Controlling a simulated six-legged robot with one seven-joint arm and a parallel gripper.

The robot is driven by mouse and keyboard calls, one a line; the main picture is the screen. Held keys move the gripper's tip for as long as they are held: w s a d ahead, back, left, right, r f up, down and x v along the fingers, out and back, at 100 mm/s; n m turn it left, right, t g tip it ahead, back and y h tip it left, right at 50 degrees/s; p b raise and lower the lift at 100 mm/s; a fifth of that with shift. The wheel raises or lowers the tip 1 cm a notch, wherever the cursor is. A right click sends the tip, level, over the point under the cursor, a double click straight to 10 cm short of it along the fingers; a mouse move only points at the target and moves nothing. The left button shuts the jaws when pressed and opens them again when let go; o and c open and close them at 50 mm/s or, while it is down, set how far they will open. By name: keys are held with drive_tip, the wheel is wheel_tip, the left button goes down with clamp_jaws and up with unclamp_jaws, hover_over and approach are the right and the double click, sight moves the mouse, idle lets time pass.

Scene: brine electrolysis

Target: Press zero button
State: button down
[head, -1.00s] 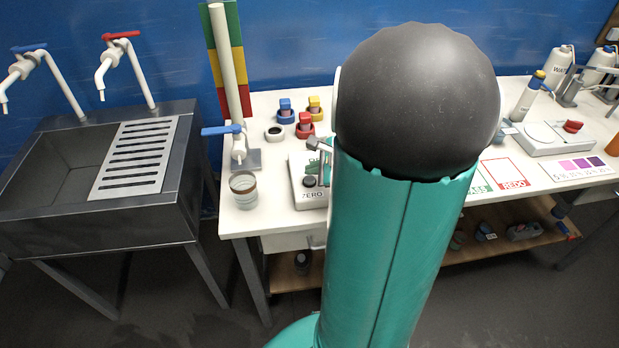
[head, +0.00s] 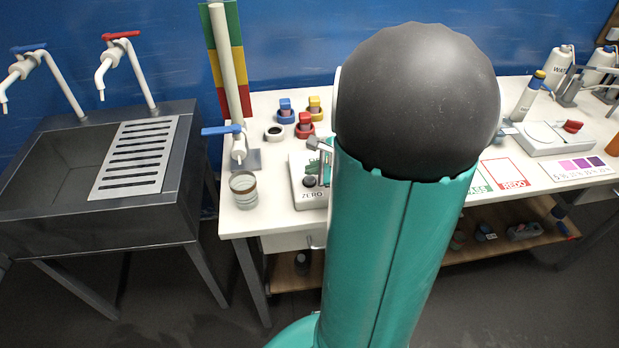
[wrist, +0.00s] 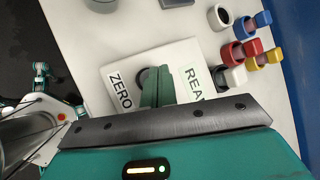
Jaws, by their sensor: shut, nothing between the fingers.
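The white instrument box (wrist: 185,60) carries a ZERO label and a READ label in the wrist view. It also shows at the left end of the bench in the head view (head: 299,168), partly hidden by my arm. The round dark zero button (head: 309,181) sits behind the ZERO label. In the wrist view the button (wrist: 144,76) is partly covered by my gripper (wrist: 158,84). My gripper's teal fingers are shut and empty, with their tips over or beside the button. I cannot tell whether they touch it or whether it is pressed down.
A glass beaker (head: 243,190) stands left of the box, below a blue-handled tap (head: 222,130). Blue, red and yellow items (head: 305,124) and a small round cup (head: 274,133) stand behind the box. A sink (head: 60,165) is at the left.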

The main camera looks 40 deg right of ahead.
sight(313, 181)
idle(0.4)
drive_tip(key=shift+f, duration=0.4)
drive_tip(key=shift+f, duration=0.55)
idle(0.6)
drive_tip(key=shift+r, duration=0.95)
drive_tip(key=shift+r, duration=0.1)
drive_tip(key=shift+r, duration=2.45)
drive_tip(key=shift+a, duration=0.1)
